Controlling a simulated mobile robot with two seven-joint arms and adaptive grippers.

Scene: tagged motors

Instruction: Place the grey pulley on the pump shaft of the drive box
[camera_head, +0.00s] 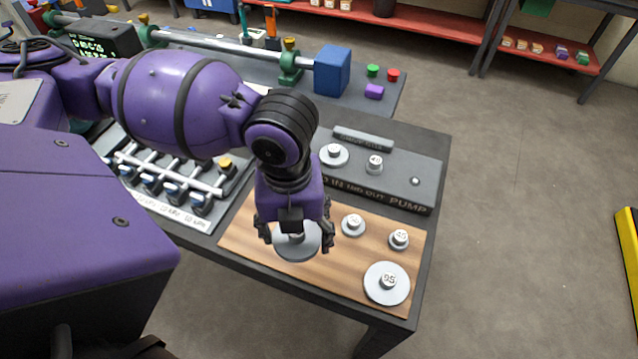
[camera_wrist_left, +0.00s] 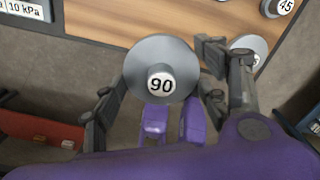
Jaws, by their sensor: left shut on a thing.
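My left gripper (camera_head: 296,236) is shut on a grey pulley (camera_head: 297,246) over the wooden board. The pulley is a flat disc with a white hub, and the left wrist view shows "90" on the hub (camera_wrist_left: 161,84), with a finger at each side. How high it is above the board is hard to tell. The grey drive box (camera_head: 385,188) lies behind and right of the gripper, with "PUMP" on its front at the right. The pump shaft (camera_head: 415,181) shows as a small bare stub on top at the right. My right gripper is not in view.
Three other grey pulleys lie on the wooden board (camera_head: 250,238): two small ones (camera_head: 352,224) (camera_head: 399,239) and a wide one marked 95 (camera_head: 387,283). A valve panel (camera_head: 160,175) stands left. A blue block (camera_head: 332,70) is behind.

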